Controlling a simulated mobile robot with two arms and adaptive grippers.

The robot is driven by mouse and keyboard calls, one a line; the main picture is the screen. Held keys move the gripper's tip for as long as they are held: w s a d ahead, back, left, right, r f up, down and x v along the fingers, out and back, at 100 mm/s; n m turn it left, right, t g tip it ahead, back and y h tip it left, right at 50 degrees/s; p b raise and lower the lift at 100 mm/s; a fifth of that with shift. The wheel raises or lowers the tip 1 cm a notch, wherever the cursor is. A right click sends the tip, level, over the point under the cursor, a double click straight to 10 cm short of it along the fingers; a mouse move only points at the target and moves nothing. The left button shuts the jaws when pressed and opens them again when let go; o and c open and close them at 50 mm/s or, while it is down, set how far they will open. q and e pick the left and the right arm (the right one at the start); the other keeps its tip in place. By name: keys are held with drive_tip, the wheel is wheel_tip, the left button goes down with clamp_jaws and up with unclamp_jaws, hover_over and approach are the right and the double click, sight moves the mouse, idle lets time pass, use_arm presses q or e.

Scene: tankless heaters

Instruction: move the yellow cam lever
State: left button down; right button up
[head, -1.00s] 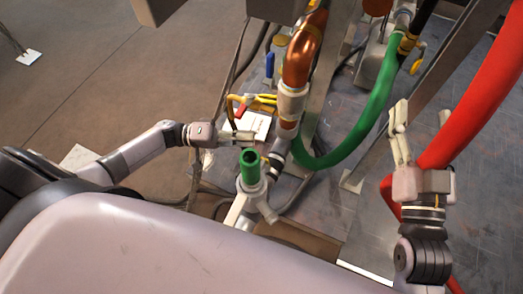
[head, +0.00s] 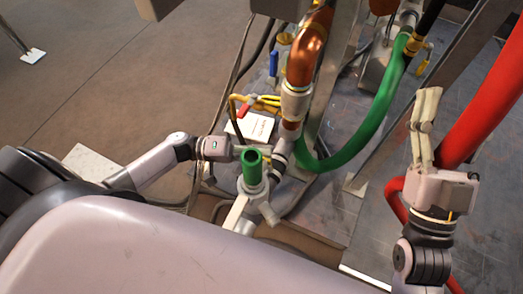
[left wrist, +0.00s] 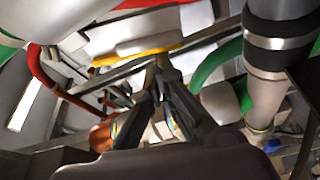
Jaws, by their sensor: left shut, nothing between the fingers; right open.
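Yellow levers (head: 262,101) show in the head view beyond the green-capped pipe; which one is the cam lever is unclear. In the left wrist view a long yellow bar (left wrist: 135,54) lies just beyond my fingertips; I cannot tell whether they touch it. My left gripper (head: 240,152) is shut and empty, its tips close beside the green pipe end (head: 252,166); its dark fingers (left wrist: 161,64) also show in the left wrist view. My right gripper (head: 428,95) is open and empty, pointing up at the right, left of the red hose.
A copper elbow pipe (head: 303,58) and a green hose (head: 366,140) stand close beyond the left gripper. A thick red hose (head: 476,110) runs past the right gripper. A white box (head: 251,126) lies behind the green pipe. Open floor (head: 110,90) is at the left.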

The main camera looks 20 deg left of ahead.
use_arm(q)
drive_tip(key=shift+s+f+n+p, duration=0.15)
drive_tip(key=shift+n+p, duration=0.35)
drive_tip(key=shift+p, duration=0.75)
drive_tip(key=shift+s+f+n+p, duration=0.3)
drive_tip(key=shift+s+f+p, duration=0.25)
drive_tip(key=shift+p, duration=0.4)
drive_tip(key=shift+f, duration=0.1)
use_arm(e)
wheel_tip(320, 180, down, 18)
drive_tip(key=w+d+g+h, duration=0.1)
drive_tip(key=d+g+h, duration=0.1)
drive_tip(key=g, duration=0.9)
drive_tip(key=shift+w+h, duration=0.25)
drive_tip(key=shift+h, duration=0.65)
use_arm(q)
drive_tip(key=shift+w, duration=0.1)
use_arm(e)
drive_tip(key=shift+d+f+m+g, duration=0.1)
drive_tip(key=shift+d+m+g, duration=0.05)
drive_tip(key=shift+m+g, duration=0.15)
